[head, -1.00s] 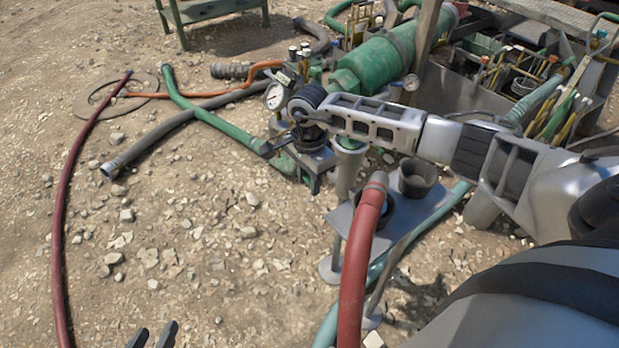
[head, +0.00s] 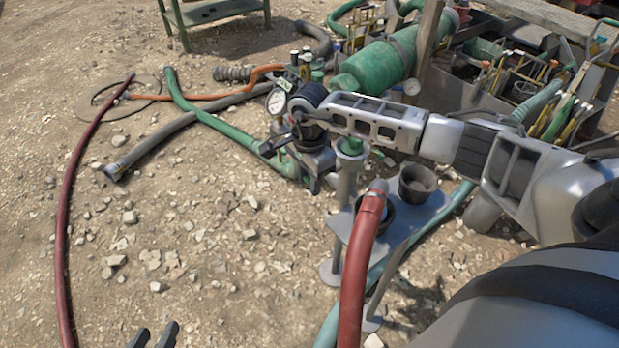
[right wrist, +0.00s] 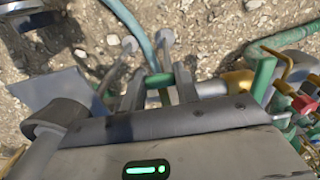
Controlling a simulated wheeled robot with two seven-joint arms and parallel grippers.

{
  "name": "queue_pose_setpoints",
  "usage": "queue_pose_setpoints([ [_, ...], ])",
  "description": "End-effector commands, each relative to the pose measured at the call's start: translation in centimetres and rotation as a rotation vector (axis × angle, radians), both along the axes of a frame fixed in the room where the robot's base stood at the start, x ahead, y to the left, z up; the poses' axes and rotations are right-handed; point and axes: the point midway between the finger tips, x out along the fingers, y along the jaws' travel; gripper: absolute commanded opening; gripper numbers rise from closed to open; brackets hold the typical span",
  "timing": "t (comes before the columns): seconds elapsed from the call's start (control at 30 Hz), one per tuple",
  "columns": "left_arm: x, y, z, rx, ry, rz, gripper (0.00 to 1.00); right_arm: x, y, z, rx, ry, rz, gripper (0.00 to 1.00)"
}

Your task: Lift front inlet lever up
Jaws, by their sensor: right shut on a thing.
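My right gripper (head: 312,172) is at the pump's valve assembly beside the pressure gauge; my own wrist hides most of it in the head view. In the right wrist view a short green bar (right wrist: 159,80), apparently the front inlet lever, sits between the two fingers of my right gripper (right wrist: 157,88), which is shut on it. The lever's pivot and exact tilt are hidden. My left gripper (head: 154,336) shows only its fingertips at the bottom edge of the head view. They are apart with nothing seen between them.
A pressure gauge (head: 277,102) stands left of my right wrist. A red hose (head: 360,270) rises in front of a small grey stand (head: 425,212). A green cylinder (head: 378,66) lies behind. Green (head: 215,122) and grey (head: 185,128) hoses cross the gravel. The gravel at front left is mostly clear.

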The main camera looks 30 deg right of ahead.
Motion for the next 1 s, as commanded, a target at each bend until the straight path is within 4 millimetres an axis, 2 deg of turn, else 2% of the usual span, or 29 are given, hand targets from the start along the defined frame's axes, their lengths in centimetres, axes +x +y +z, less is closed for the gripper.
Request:
queue_pose_setpoints([
  [0.5,0.0,0.0,1.3,0.0,0.001,0.0,0.36,0.1,-0.3,2.0,-0.001,-0.004,-0.001,0.16],
  [1.0,0.1,0.0,1.5,-0.001,-0.002,0.0,0.36,0.1,-0.4,2.3,-0.001,-0.004,-0.001,0.16],
])
